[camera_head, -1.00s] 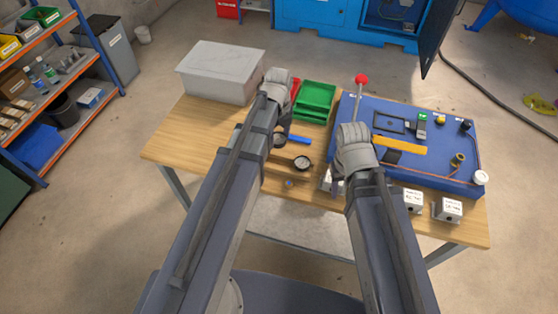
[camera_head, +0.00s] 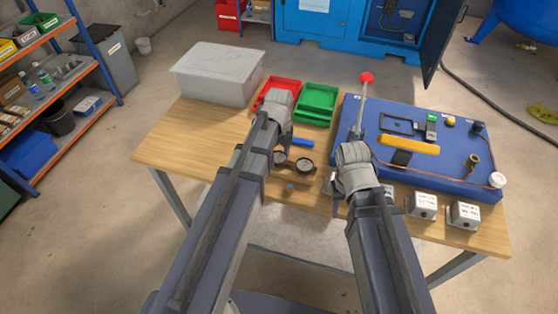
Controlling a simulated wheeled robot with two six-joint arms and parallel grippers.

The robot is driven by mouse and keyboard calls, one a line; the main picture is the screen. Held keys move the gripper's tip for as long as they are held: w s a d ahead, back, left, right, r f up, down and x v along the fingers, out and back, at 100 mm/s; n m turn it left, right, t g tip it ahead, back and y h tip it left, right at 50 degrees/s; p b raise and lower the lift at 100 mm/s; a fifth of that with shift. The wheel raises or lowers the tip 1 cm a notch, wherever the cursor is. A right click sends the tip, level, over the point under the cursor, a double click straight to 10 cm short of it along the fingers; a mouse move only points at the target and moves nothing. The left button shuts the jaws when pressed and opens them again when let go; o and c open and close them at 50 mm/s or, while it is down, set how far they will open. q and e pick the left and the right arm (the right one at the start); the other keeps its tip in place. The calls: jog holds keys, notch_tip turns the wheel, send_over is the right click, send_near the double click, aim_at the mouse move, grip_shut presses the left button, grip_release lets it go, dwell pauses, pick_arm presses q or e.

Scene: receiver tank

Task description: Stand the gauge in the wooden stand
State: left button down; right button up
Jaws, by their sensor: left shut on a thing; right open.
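My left gripper (camera_head: 281,140) is shut on a round dark-rimmed gauge (camera_head: 280,158). The fingers and their contact with it are mostly hidden by the wrist. The gauge is at the left part of the wooden stand (camera_head: 291,178), close beside a second round gauge (camera_head: 304,164). The second gauge is at the right part of the stand, its face up toward the camera. I cannot tell whether the held gauge is seated or just above the stand. My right gripper (camera_head: 335,190) is open near the blue panel's left front corner, partly hidden by its own wrist.
A red tray (camera_head: 281,83) and a green tray (camera_head: 318,103) lie at the back, beside a grey bin (camera_head: 217,75). A blue-handled object (camera_head: 302,142) lies behind the stand. The blue panel (camera_head: 450,172) fills the right. White boxes (camera_head: 422,205) stand along the front. The table's left (camera_head: 185,140) is clear.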

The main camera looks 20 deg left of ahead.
aim_at(279, 157)
pick_arm(q)
jog(key=shift+f, duration=0.1)
jog(key=shift+f, duration=0.1)
grip_release()
dwell(0.4)
notch_tip(279, 157, up, 12)
jog(key=p, duration=1.2)
jog(key=s+d+n, duration=0.5)
jog(key=s+n, duration=0.2)
jog(key=n, duration=0.3)
jog(key=s+d+n+y, duration=0.1)
jog(key=s+d+n, duration=0.4)
jog(key=n, duration=0.5)
jog(key=shift+s+d+r+n, duration=0.2)
jog(key=shift+s+d+n, duration=0.1)
jog(key=shift+s, duration=0.85)
